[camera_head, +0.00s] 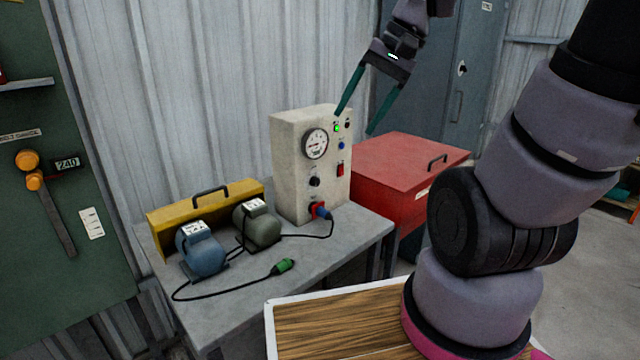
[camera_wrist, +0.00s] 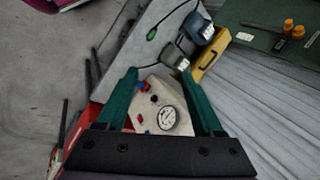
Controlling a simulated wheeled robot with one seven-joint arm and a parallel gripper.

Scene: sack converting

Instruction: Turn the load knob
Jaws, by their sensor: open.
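A beige control box (camera_head: 290,165) stands on the grey bench. Its front has a round dial gauge (camera_head: 315,144), and below it a black knob (camera_head: 314,181), which appears to be the load knob; its label is too small to read. The box also shows in the wrist view (camera_wrist: 150,82), upside down between the fingers, with the knob (camera_wrist: 154,99) visible there. My gripper (camera_head: 355,122) has green fingers, spread apart and empty. It hangs above and in front of the box's upper right, apart from the knob.
The box front also carries a lit green lamp (camera_head: 338,128), a blue button (camera_head: 341,145), a red switch (camera_head: 340,169) and a blue plug (camera_head: 322,212). Two motors, blue (camera_head: 201,250) and dark green (camera_head: 257,224), and a yellow toolbox (camera_head: 165,217) stand left. A red chest (camera_head: 400,165) stands right.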

